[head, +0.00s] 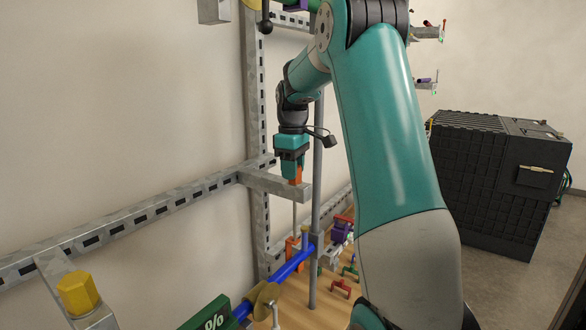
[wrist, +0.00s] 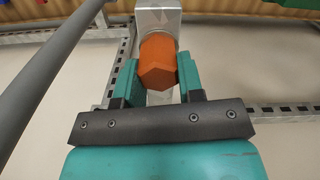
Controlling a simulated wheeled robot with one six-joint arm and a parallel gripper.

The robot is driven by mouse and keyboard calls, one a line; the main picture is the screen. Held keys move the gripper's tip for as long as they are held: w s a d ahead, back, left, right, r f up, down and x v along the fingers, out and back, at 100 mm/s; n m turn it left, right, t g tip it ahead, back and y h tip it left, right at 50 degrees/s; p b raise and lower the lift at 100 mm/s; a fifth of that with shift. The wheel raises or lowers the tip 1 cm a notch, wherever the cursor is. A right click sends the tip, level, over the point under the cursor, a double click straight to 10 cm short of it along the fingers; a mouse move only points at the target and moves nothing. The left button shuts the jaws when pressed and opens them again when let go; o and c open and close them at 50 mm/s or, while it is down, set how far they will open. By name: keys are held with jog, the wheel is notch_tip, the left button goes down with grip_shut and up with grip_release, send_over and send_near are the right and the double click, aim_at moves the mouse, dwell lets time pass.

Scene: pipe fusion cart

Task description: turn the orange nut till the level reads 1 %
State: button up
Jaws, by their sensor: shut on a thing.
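The orange nut (wrist: 157,62) is a hexagonal piece at the end of a grey metal bracket. In the head view only a small part of the orange nut (head: 297,175) shows below my gripper (head: 292,168). In the wrist view my gripper (wrist: 158,78) has its two teal jaws on either side of the nut, shut on it. The level readout is a green panel with a white "%" (head: 212,322) at the bottom edge of the head view. Its number is cut off or too hidden to read.
A yellow hex nut (head: 78,293) sits on a bracket at the lower left. A blue pipe (head: 288,268) and a grey vertical post (head: 317,215) stand close by my gripper. A slotted rail (head: 130,215) runs along the wall. A black crate (head: 490,175) stands at the right.

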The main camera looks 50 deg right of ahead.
jog(key=shift+w+r, duration=0.1)
jog(key=shift+r, duration=0.05)
jog(key=o, duration=0.9)
jog(key=shift+o, duration=0.2)
notch_tip(320, 180, up, 12)
jog(key=b, duration=0.2)
jog(key=shift+b, duration=0.3)
jog(key=shift+a, duration=0.2)
